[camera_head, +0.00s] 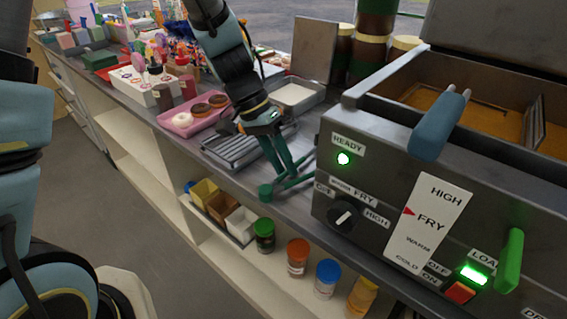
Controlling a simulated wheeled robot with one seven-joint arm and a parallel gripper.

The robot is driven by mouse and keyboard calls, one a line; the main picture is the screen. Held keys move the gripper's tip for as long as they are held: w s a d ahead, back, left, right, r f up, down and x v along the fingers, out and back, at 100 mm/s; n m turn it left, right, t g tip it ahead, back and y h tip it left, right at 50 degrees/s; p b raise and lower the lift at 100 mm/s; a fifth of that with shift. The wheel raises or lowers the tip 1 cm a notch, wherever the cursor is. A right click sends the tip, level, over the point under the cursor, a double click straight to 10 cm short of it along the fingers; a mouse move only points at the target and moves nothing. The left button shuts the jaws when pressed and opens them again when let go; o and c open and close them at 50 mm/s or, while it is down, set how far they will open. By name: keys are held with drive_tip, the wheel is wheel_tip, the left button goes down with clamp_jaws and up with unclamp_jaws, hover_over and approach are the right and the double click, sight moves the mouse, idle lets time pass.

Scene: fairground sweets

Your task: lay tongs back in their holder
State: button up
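My gripper (277,150) points down over the steel counter, between the grey ribbed tray and the fryer. Dark green tongs (300,181) appear just under it, low over or on the counter near its front edge. Their green blends with the slim dark fingers, so I cannot tell where fingers end and tongs begin, or whether the gripper is shut on them. A small round dark green piece (265,192) shows at the counter's front edge; I cannot tell if it belongs to the tongs or is a holder.
The fryer (375,160) with its blue handle (440,125) stands close on the right. The ribbed tray (232,147) and a pink tray of doughnuts (170,122) lie to the left. Jars and small bins (240,224) fill the shelf below.

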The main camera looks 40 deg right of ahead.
drive_tip(key=v, duration=1.1)
drive_tip(key=w+a+f+n+t, duration=0.1)
drive_tip(key=w+a+n+t, duration=0.1)
drive_tip(key=a, duration=0.9)
drive_tip(key=w+a+f+n+t+y, duration=0.1)
drive_tip(key=w+a+n+t, duration=0.1)
drive_tip(key=a+n, duration=0.4)
drive_tip(key=w+a+f+n+t+y, duration=0.1)
drive_tip(key=w+a+n, duration=0.3)
drive_tip(key=a, duration=1.1)
drive_tip(key=shift+w+a+f+n+t+p, duration=0.35)
drive_tip(key=shift+f+n+t, duration=0.15)
drive_tip(key=shift+n+t, duration=0.1)
drive_tip(key=shift+w, duration=0.1)
